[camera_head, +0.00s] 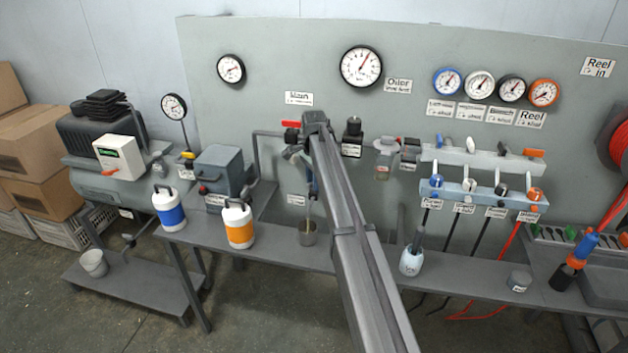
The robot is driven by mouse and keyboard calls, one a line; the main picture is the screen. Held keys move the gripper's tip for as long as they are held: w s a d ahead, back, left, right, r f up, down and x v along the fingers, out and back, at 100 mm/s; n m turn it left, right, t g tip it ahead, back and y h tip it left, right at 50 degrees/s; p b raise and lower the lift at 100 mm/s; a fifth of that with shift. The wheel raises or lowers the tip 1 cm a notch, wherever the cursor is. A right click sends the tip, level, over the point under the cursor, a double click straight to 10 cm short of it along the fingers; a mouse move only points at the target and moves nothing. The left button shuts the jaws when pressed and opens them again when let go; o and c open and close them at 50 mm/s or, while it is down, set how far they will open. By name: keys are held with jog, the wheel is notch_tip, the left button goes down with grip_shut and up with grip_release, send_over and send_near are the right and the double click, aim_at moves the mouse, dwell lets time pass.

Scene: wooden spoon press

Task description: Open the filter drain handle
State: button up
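My arm reaches from the bottom right of the camera_head view up to the grey panel (270,60). My gripper (308,128) is at its far end, in front of the panel near the red handle (291,124) under the "Main" label (299,98). Its fingers are too small and covered to tell open from shut. Below it a thin blue part (313,184), perhaps the filter drain, shows beside a small label (297,200). My arm hides much of the filter, and I cannot make out the drain handle clearly.
A dark regulator (353,132) and an oiler (383,158) are right of my arm. Valve rows (482,159) with coloured handles are farther right. Blue-labelled (169,208) and orange-labelled (238,224) jugs and a white-blue bottle (411,262) stand along the shelf (275,252).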

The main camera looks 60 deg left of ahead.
grip_shut()
jog(key=shift+n, duration=0.3)
jog(key=n, duration=0.3)
jog(key=shift+n, duration=2.6)
jog(key=shift+o, duration=0.8)
grip_release()
